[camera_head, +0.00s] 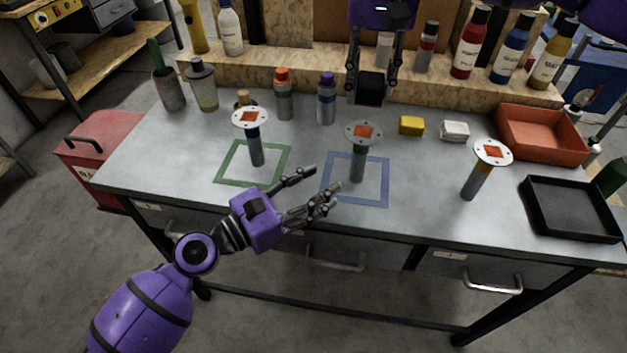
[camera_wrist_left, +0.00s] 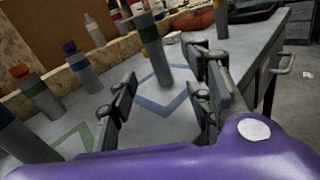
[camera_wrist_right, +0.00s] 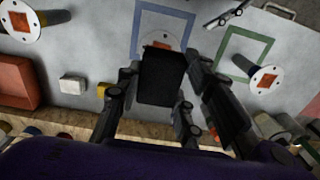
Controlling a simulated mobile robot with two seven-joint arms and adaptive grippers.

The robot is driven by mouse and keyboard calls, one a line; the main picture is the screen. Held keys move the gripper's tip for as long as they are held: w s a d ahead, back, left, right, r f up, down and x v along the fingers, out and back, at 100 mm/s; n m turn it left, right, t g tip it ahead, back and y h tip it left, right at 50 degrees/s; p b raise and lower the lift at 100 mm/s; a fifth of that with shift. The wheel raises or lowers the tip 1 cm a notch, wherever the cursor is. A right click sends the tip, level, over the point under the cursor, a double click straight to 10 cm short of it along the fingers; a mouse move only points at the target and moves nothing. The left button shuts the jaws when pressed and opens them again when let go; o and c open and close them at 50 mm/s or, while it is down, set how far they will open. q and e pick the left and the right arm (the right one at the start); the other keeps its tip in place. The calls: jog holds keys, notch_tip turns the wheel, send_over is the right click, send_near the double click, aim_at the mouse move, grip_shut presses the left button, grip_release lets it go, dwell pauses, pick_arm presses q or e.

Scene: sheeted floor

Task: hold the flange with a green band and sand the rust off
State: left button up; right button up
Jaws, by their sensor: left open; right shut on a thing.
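The flange with a green band (camera_head: 358,165) stands upright inside the blue square, with an orange rust patch on its pale round top. It also shows in the left wrist view (camera_wrist_left: 151,42); in the right wrist view it is mostly hidden behind the block. My left gripper (camera_head: 325,186) is open and empty, in front of this flange and to its left, with fingers pointing toward it. My right gripper (camera_head: 372,80) is shut on a dark block (camera_head: 369,92), held above the bench behind the flange and apart from it. The block also shows in the right wrist view (camera_wrist_right: 162,80).
A dark-blue-banded flange (camera_head: 255,150) stands in the green square (camera_head: 225,181); a yellow-banded one (camera_head: 476,181) stands at right. A yellow block (camera_head: 411,125), a white block (camera_head: 455,131), a red tray (camera_head: 505,137) and a black tray (camera_head: 570,209) lie right. Bottles line the back.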

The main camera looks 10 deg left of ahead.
aim_at(354, 161)
pick_arm(q)
jog(key=shift+w+a+n, duration=0.1)
jog(key=shift+w+n, duration=0.4)
jog(key=shift+w, duration=0.15)
jog(key=shift+w+d, duration=0.2)
jog(key=shift+w, duration=0.1)
jog(key=x, duration=1.1)
jog(key=shift+s+d+f, duration=0.1)
jog(key=shift+d+f, duration=0.05)
grip_shut()
